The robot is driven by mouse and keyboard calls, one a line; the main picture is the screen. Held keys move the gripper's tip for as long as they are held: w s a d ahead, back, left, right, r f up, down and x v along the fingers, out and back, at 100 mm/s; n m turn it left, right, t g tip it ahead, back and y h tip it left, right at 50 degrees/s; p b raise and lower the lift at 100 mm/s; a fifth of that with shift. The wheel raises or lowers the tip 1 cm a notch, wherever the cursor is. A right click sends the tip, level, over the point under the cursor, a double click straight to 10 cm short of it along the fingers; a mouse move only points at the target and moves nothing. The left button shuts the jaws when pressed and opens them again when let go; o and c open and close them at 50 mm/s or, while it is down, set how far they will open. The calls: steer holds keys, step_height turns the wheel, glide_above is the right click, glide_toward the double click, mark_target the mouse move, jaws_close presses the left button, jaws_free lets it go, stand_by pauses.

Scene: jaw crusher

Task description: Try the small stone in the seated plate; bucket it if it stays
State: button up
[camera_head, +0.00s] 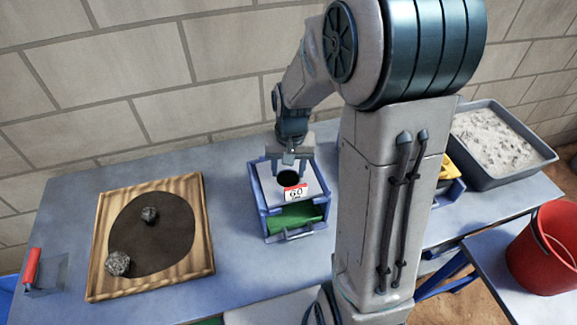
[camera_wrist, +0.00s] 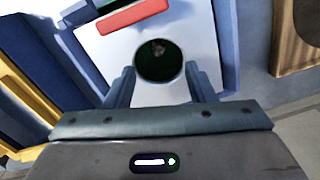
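The white plate (camera_head: 268,182) is seated on top of a blue box (camera_head: 262,222), with a red-and-white label reading 60 at its front. In the wrist view the plate (camera_wrist: 112,62) has one round hole. A small dark stone (camera_wrist: 158,46) shows inside that hole against dark green; it seems to lie below the plate, but its depth is hard to tell. My gripper (camera_head: 290,165) is just above the plate. In the wrist view its fingers (camera_wrist: 159,70) are apart with nothing between them. A red bucket (camera_head: 545,250) stands at the far right.
A wooden-framed board (camera_head: 190,262) at left bears a dark stone (camera_head: 150,214) and a larger grey stone (camera_head: 117,263). A green piece (camera_head: 295,217) shows in the box's front. A grey tray of gravel (camera_head: 545,158) stands at back right. My arm hides the table's middle right.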

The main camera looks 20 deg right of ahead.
step_height(320, 180, up, 14)
steer(key=shift+d+b, duration=0.25)
steer(key=shift+b, duration=0.1)
stand_by(0.4)
steer(key=shift+s+f, duration=0.1)
stand_by(0.7)
